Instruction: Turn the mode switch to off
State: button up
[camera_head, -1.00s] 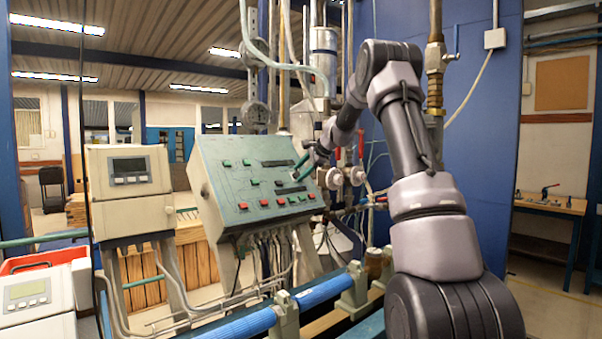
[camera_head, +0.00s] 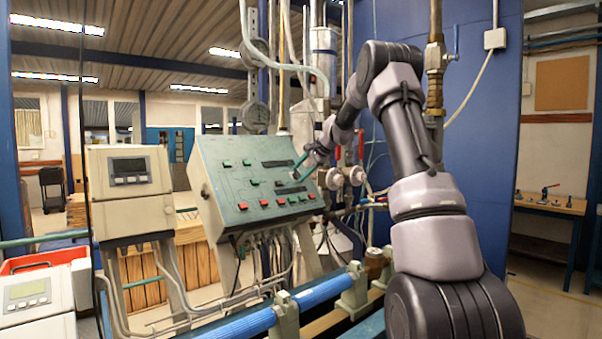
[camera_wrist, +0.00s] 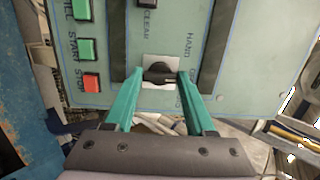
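The mode switch (camera_wrist: 160,73) is a dark knob on a pale square plate, on the green panel. It shows in the wrist view near the top middle, with lettering "HAND" beside it and other lettering partly covered. My gripper (camera_wrist: 160,71) has two teal fingers. They are open, one on each side of the knob, with the tips close to its ends; I cannot tell whether they touch it. In the head view my gripper (camera_head: 299,170) is at the right part of the sloped control panel (camera_head: 225,180), and the switch is too small to make out there.
Green and red push buttons, START (camera_wrist: 86,49) and STOP (camera_wrist: 91,82), sit left of the switch in the wrist view. Dark strips run on both sides of it. Pipes and red-handled valves (camera_head: 338,178) stand right of the panel. A blue pipe (camera_head: 325,290) runs in front.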

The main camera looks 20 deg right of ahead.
jog(key=o, duration=0.4)
jog(key=v, duration=1.1)
jog(key=s+a+r+n+h, duration=0.1)
jog(key=s+a, duration=0.2)
jog(key=s, duration=0.4)
jog(key=s+a+r+n+g, duration=0.15)
jog(key=s+a, duration=0.25)
jog(key=s, duration=0.4)
jog(key=s+a+r+n+h, duration=0.1)
jog(key=s+a+n, duration=0.15)
jog(key=s, duration=0.45)
jog(key=s+a+f+n, duration=0.1)
jog(key=s+f, duration=0.1)
jog(key=s, duration=0.5)
jog(key=s+f+n, duration=0.1)
jog(key=s+f, duration=0.2)
jog(key=s, duration=0.4)
jog(key=s+a+f+n+h, duration=0.1)
jog(key=s+f, duration=0.1)
jog(key=s, duration=0.5)
jog(key=shift+s+a+f+n, duration=0.2)
jog(key=shift+s+a+n, duration=0.1)
jog(key=shift+a, duration=0.05)
